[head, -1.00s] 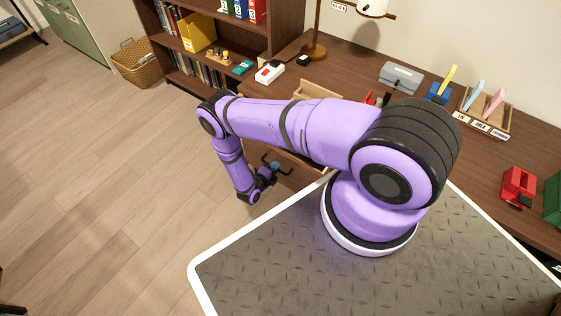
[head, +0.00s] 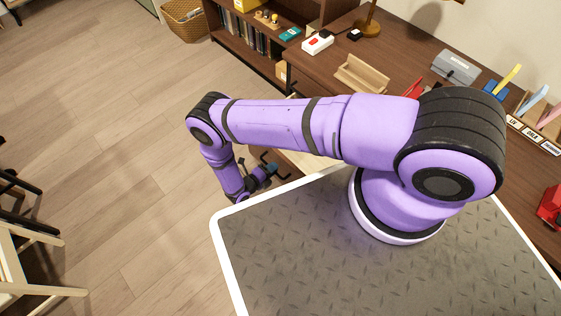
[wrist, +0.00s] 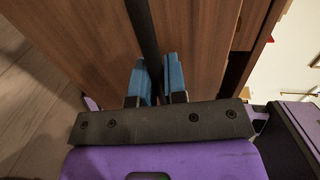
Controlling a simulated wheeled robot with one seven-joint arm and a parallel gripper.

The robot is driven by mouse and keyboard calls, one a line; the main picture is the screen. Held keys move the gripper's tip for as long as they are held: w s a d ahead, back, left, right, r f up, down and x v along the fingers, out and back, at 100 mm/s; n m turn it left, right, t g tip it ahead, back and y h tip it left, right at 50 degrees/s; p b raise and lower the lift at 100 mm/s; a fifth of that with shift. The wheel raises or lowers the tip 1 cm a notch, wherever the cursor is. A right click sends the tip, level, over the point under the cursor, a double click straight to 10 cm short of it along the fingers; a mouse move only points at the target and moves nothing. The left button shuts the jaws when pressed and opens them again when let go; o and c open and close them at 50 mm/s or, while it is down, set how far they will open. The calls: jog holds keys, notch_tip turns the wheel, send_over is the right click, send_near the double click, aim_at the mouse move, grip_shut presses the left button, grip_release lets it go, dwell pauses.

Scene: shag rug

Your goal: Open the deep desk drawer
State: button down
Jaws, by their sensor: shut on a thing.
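The drawer's brown wood front (wrist: 200,40) fills much of the wrist view. A dark bar handle (wrist: 143,28) runs along it. My gripper (wrist: 155,82) has its blue fingertips on either side of this bar and is shut on it. In the head view my gripper (head: 268,170) is low in front of the desk (head: 395,75), at the dark handle. A pale strip of what looks like the drawer's inside (head: 318,163) shows below my arm. My arm hides most of the drawer, so how far it stands out is unclear.
On the desk stand a wooden tray (head: 362,74), a lamp (head: 368,27), a grey box (head: 456,67) and a pen holder. A bookshelf (head: 262,38) and a basket (head: 184,20) are behind. A pale wooden chair (head: 28,275) is at lower left. The floor between is clear.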

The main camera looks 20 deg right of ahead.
jog(key=shift+s+a, duration=0.1)
jog(key=shift+a, duration=0.35)
jog(key=c, duration=1.2)
grip_release()
jog(key=v, duration=1.1)
jog(key=shift+d, duration=0.1)
